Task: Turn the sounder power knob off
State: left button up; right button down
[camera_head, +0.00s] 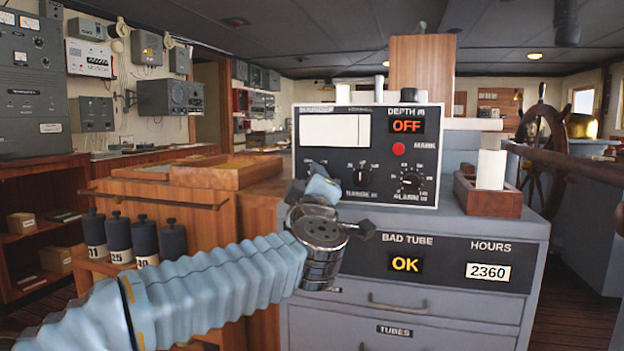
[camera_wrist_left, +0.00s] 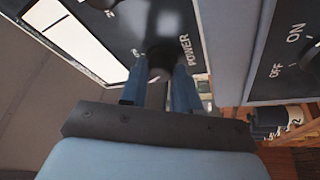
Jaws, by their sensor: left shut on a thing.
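The sounder (camera_head: 385,200) is a grey-framed box with a dark face on top of the grey cabinet. Its DEPTH display (camera_head: 407,126) reads OFF in orange. My left gripper (camera_head: 300,190) is at the lower left of the sounder's face, and my wrist hides the power knob in the head view. In the left wrist view, the two blue fingers of my left gripper (camera_wrist_left: 160,92) are shut on the dark power knob (camera_wrist_left: 162,60), beside the word POWER. The knob's pointer direction cannot be made out. My right gripper is not in view.
Two other dial knobs (camera_head: 411,182) sit on the sounder's face. A wooden box with a white roll (camera_head: 490,170) stands right of it. The cabinet front shows a lit OK sign (camera_head: 405,264). Dark bottles (camera_head: 146,240) stand at the left. The left wrist view shows another ON/OFF knob (camera_wrist_left: 312,58).

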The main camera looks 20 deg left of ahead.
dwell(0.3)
pick_arm(q)
jog(key=o, duration=1)
jog(key=shift+o, duration=0.2)
jog(key=b+v, duration=0.2)
jog(key=v, duration=1.2)
